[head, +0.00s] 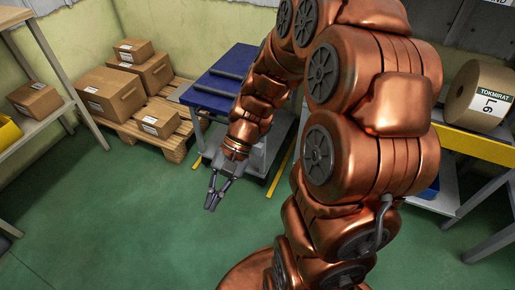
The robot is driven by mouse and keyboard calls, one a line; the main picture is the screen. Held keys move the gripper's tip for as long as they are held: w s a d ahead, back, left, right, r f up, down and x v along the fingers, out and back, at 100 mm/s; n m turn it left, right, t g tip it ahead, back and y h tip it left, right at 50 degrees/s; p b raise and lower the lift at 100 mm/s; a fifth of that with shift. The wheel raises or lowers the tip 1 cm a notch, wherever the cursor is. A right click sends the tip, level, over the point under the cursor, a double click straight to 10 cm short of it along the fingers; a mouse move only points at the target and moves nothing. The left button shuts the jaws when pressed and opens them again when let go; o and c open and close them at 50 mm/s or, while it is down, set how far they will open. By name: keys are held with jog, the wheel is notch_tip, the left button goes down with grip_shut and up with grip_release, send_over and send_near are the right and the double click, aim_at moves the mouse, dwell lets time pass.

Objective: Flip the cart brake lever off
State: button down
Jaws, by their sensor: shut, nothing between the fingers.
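My gripper (211,206) points down over the green floor, just left of centre in the head view. Its dark fingers are together and hold nothing. A blue-topped cart (215,82) with grey rollers or bars on its deck stands behind my forearm. Its grey lower part (262,158) shows beside and behind the wrist. My gripper is in front of this lower part; I cannot tell whether it touches it. I cannot make out a brake lever; my arm hides much of the cart's front and right side.
Cardboard boxes (105,94) sit on a wooden pallet (170,146) to the left of the cart. A shelf rack (42,118) stands at the far left. A large roll (478,98) rests on a yellow-edged bench (474,145) at right. The floor at front left is clear.

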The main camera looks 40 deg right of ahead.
jog(key=w+d+f+m+t+y+b, duration=0.1)
jog(key=w+d+f+m+t+y, duration=0.1)
jog(key=w+d+f+m+t, duration=0.35)
jog(key=w+d+f+m+t+y+b, duration=0.1)
jog(key=w+d+f+m+t+y, duration=0.15)
jog(key=w+d+m, duration=0.45)
jog(key=d+f+m+t+h+b, duration=0.1)
jog(key=d+f+m+t+h, duration=0.3)
jog(key=d+f+m, duration=0.5)
jog(key=d+f+m+t+h+b, duration=0.1)
jog(key=d+f+m+t+h, duration=0.45)
jog(key=d, duration=0.85)
jog(key=w+a+f+n+g+y+b, duration=0.1)
jog(key=w+a+b, duration=0.4)
jog(key=w, duration=0.7)
jog(key=shift+w+f+n+y, duration=0.35)
jog(key=shift+f+n+y, duration=0.15)
jog(key=shift+n+y, duration=0.15)
jog(key=shift+a+r, duration=0.1)
jog(key=shift+a, duration=0.05)
